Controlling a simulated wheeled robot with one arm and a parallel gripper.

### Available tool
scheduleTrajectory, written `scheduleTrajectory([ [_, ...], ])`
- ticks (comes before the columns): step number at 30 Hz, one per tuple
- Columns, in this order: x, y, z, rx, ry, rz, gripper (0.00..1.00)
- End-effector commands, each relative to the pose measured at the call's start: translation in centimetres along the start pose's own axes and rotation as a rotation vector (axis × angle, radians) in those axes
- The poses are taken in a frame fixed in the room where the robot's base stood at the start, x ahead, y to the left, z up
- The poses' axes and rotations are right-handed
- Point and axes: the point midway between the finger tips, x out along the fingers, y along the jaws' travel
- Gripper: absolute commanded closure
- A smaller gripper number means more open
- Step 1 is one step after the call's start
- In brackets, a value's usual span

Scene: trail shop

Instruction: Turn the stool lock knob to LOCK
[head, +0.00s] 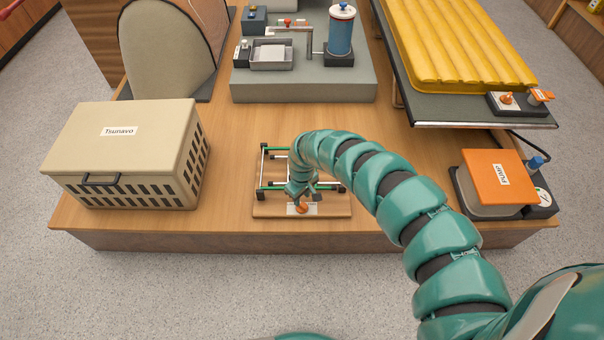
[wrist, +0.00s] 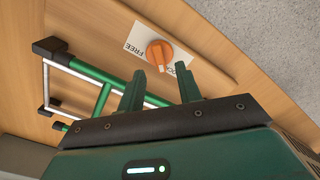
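The stool is a small folding frame (head: 262,165) with green and white tubes and black end caps on a wooden board (head: 335,207). Its orange lock knob (head: 303,209) is at the front of the board, on a white label. In the wrist view the knob (wrist: 160,53) is round with a raised grip, between the word FREE and a partly hidden second word. I cannot tell for sure where it points. My gripper (head: 303,191) is just above and behind the knob. In the wrist view its green fingers (wrist: 168,72) are apart and empty, close to the knob without visibly gripping it.
A beige crate (head: 122,150) stands left on the table. An orange-topped pump (head: 497,175) is at the right. A grey platform (head: 303,90) with a blue cylinder and a yellow pad (head: 455,45) are behind. The table's front edge is close to the board.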

Motion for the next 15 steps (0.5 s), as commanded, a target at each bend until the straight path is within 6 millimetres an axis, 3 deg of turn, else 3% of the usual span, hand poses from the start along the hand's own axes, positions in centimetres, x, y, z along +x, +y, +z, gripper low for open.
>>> scheduleTrajectory([
  [15, -8.0, 0.3, 0.1, 0.0, -0.001, 0.006, 0.65],
])
